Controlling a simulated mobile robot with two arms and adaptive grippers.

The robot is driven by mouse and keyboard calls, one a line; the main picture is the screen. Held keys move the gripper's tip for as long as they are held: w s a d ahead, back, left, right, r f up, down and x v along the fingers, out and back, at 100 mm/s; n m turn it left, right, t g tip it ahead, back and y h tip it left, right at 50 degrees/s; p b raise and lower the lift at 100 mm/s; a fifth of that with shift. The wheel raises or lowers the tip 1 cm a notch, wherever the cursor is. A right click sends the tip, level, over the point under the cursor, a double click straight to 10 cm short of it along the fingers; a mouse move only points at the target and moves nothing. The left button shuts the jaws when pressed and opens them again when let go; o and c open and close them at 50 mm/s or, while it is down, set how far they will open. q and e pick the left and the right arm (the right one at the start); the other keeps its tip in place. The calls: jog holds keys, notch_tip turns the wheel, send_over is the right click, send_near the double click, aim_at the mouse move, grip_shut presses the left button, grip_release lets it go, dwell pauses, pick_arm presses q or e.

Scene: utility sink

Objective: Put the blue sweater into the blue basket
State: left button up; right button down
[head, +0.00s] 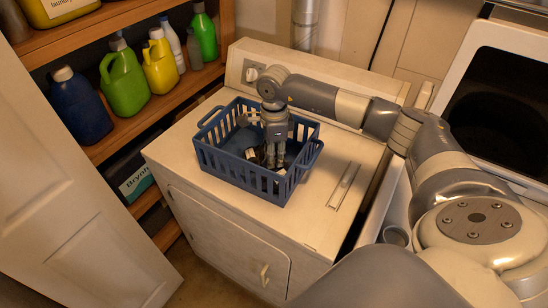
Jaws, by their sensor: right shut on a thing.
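The blue basket (247,179) stands on top of the white dryer, with slatted sides and a handle at each end. My right gripper (274,160) points down inside the basket, its fingers below the rim. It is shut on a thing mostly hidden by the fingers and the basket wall. A blue, cloth-like patch, which looks like the blue sweater (238,141), lies inside the basket just left of the gripper. Small dark and pale bits show near the fingertips, too small to make out. My left gripper is not in view.
The white dryer (240,236) has free top surface right of the basket. A white machine with a dark opening (500,100) is at right.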

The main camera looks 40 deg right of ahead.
notch_tip(320, 180, down, 2)
jog(key=shift+f+p, duration=0.1)
jog(key=shift+p, duration=0.25)
jog(key=shift+f, duration=0.15)
jog(key=shift+f+b, duration=0.2)
jog(key=shift+b, duration=0.15)
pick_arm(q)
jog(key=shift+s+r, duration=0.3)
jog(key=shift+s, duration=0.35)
pick_arm(e)
jog(key=c, duration=1.4)
grip_release()
jog(key=shift+c, duration=0.2)
jog(key=shift+r, duration=0.1)
